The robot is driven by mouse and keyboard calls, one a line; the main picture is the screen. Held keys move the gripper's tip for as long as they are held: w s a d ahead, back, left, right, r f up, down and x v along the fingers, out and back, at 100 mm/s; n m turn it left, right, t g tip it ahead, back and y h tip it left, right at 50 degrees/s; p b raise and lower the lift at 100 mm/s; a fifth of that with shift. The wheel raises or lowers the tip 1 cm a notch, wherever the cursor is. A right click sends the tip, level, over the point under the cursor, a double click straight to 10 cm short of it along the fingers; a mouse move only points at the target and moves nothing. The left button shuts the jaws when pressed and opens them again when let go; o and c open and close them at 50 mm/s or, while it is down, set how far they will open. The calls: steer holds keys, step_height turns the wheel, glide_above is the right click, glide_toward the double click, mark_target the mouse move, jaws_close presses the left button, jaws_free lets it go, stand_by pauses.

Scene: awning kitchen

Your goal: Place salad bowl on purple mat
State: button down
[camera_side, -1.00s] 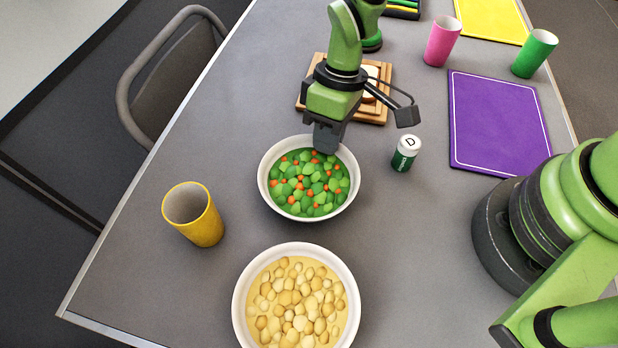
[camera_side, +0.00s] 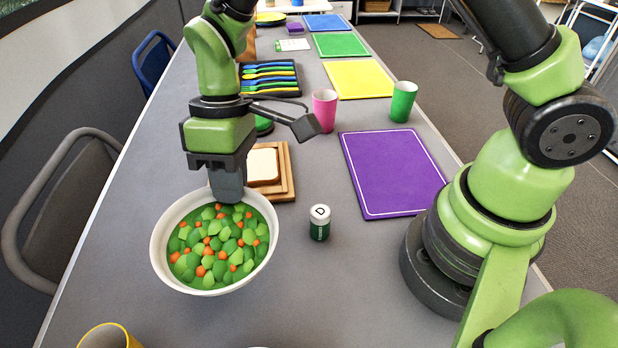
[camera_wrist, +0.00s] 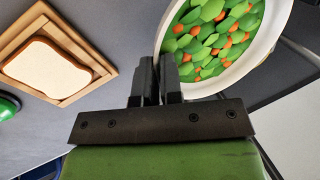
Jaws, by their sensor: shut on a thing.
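The salad bowl (camera_side: 161,262) is white and holds green leaves with orange bits. It stands left of centre in the side view and looks lifted a little above the table. My gripper (camera_side: 228,196) is shut on its far rim. In the wrist view the bowl (camera_wrist: 262,47) is at the upper right, and my gripper's fingers (camera_wrist: 158,75) close on its edge; the exact contact is partly hidden. The purple mat (camera_side: 392,172) lies flat on the table to the right of the bowl, with nothing on it.
A small green-and-white shaker (camera_side: 319,224) stands between bowl and mat. Bread on a wooden board (camera_side: 287,178) lies behind my gripper. Pink (camera_side: 325,111) and green (camera_side: 402,102) cups stand beyond the mat. A yellow cup (camera_side: 108,338) is at the front left.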

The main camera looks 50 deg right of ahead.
steer(key=w+d, duration=0.3)
steer(key=d, duration=0.7)
glide_above(391, 150)
steer(key=w+d, duration=0.1)
steer(key=f, duration=0.4)
steer(key=shift+d+f, duration=0.2)
steer(key=shift+d, duration=0.05)
steer(key=shift+f, duration=2.3)
steer(key=shift+f, duration=0.15)
steer(key=c, duration=1.3)
jaws_free()
